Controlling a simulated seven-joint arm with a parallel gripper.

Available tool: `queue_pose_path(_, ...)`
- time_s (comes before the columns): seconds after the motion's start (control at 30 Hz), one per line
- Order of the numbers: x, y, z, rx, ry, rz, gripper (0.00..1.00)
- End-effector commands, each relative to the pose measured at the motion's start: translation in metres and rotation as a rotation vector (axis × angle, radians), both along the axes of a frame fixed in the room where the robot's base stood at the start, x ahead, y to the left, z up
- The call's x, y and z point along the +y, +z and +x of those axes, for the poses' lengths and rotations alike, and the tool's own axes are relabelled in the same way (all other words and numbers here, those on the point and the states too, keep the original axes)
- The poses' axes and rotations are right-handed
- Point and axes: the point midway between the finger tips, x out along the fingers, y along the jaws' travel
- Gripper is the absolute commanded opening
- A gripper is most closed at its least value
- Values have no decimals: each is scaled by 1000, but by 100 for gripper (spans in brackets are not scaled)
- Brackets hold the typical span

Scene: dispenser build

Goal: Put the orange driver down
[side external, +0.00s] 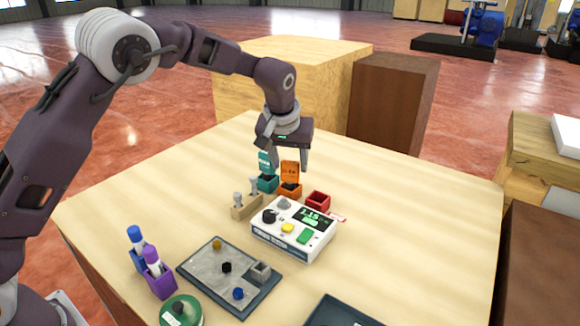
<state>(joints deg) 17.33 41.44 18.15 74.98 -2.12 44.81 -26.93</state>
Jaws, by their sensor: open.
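My gripper (287,160) points down over the back middle of the table, with its two fingers apart. Just below and between the fingers is an orange item (290,174), shaped like a small box with a raised panel and a dark inside. It appears to rest on the table, but contact with the fingers is hard to tell. No separate tool shape for the orange driver can be made out at this size. A similar teal item (267,181) stands close to its left, partly behind a finger.
A white control box (293,228), red bin (318,200) and wooden holder (246,207) with grey-topped pieces crowd around the orange item. A grey tray (215,268), purple marker cup (158,274) and green round item (181,310) lie nearer. The table's right side is clear.

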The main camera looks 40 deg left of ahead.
Motion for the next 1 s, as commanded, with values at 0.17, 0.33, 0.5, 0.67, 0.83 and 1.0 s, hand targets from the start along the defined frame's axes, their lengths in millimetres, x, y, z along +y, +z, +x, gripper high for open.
queue_pose_path(0.17, -8, 48, -17, -6, -1, -1, 50)
queue_pose_path(0.33, -13, 81, -30, -3, -2, 0, 50)
queue_pose_path(0.5, -15, 93, -36, 0, 0, 0, 50)
queue_pose_path(0.67, -14, 93, -37, 0, 0, 0, 50)
queue_pose_path(0.83, 5, 129, -83, -6, -28, -53, 50)
queue_pose_path(1.0, 26, 168, -212, -37, -161, -110, 50)
